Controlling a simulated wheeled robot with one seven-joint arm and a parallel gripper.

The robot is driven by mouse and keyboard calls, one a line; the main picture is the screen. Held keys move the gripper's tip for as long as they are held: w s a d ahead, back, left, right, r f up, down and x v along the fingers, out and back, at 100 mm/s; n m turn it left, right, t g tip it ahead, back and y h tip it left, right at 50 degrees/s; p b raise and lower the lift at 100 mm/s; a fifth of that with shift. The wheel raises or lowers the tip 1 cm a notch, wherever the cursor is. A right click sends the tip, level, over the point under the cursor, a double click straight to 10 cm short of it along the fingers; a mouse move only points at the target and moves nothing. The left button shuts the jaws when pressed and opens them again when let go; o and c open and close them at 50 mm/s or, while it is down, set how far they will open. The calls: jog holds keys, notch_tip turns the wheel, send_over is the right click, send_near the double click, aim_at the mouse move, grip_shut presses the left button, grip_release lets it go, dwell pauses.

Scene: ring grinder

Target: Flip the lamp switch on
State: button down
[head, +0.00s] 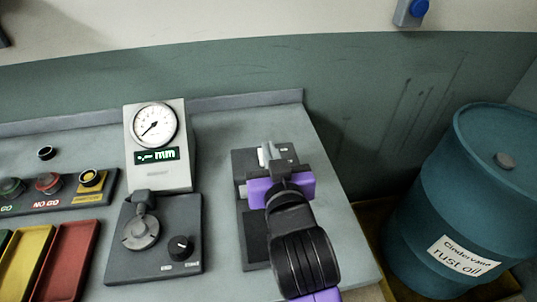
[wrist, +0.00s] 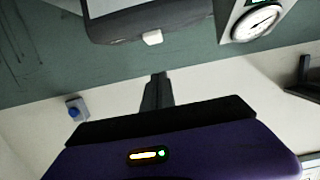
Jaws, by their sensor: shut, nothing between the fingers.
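A dark grey housing (head: 258,240) stands at the right end of the bench, partly covered by my arm. A small white switch lever (wrist: 152,37) sticks out from the edge of a grey housing (wrist: 115,25) in the wrist view; I take it to be the lamp switch. My gripper (head: 269,150), with a purple body, is over the dark housing in the head view. In the wrist view my gripper (wrist: 158,76) has its dark fingers together and empty, with a gap in the picture between the tips and the white lever. No lit lamp can be made out.
A dial gauge (head: 155,125) on a grey stand is left of the housing, behind a knob panel (head: 180,248). Coloured trays (head: 70,262) lie farther left. A blue drum (head: 445,200) stands right of the bench. A blue button (head: 419,8) is on the wall.

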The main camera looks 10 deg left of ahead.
jog(key=f+b+v, duration=0.1)
jog(key=v, duration=0.8)
jog(key=shift+f, duration=0.2)
jog(key=shift+r, duration=0.1)
